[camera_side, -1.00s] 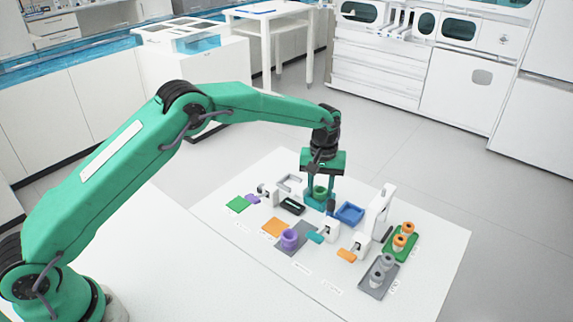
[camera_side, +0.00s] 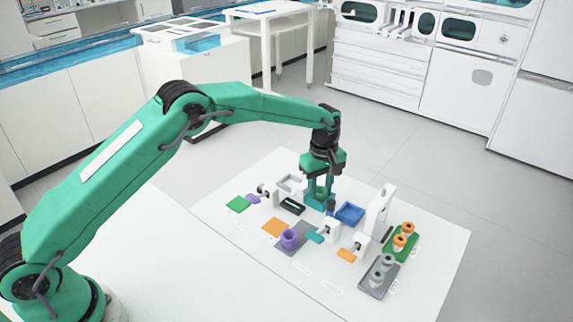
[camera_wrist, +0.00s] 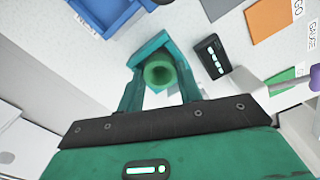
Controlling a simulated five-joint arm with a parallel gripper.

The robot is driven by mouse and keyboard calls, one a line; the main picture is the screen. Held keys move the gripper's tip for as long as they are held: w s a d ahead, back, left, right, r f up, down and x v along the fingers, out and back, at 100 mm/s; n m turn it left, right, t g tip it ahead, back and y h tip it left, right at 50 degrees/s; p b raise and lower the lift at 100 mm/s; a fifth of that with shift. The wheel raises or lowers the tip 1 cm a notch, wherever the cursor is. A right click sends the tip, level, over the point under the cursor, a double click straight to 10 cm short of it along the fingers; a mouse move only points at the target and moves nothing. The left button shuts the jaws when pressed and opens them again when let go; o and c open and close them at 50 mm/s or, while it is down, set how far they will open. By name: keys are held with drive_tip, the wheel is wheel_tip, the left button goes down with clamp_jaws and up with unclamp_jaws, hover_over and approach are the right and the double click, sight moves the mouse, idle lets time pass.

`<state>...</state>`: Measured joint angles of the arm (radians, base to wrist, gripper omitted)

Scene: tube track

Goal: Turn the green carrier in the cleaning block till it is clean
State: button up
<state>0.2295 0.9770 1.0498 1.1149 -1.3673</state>
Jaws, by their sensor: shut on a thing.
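The green carrier (camera_side: 321,190) is a round, hollow cup standing between the fingers of my gripper (camera_side: 319,203) in the side view. In the wrist view the carrier (camera_wrist: 160,73) shows as a green ring, and the teal fingers of my gripper (camera_wrist: 160,80) are shut on it from both sides. The cleaning block is mostly hidden by the fingers; I cannot make out its outline or how deep the carrier sits. A black box (camera_wrist: 213,57) with several lit pale-green bars lies beside the gripper; it also shows in the side view (camera_side: 292,206).
A blue tray (camera_side: 349,214) stands close on the right. A purple cup (camera_side: 289,240), an orange square (camera_side: 274,227) and a green square (camera_side: 238,204) lie nearer the front left. A white stand (camera_side: 379,209) and a green rack (camera_side: 401,247) with orange-topped pieces are at right.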

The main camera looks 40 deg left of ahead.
idle(0.3)
drive_tip(key=m, duration=1.3)
idle(0.3)
idle(0.4)
drive_tip(key=n, duration=0.6)
drive_tip(key=shift+n, duration=0.3)
drive_tip(key=n, duration=0.6)
idle(0.5)
drive_tip(key=m, duration=0.5)
drive_tip(key=shift+m, duration=0.4)
drive_tip(key=m, duration=0.6)
drive_tip(key=shift+m, duration=0.4)
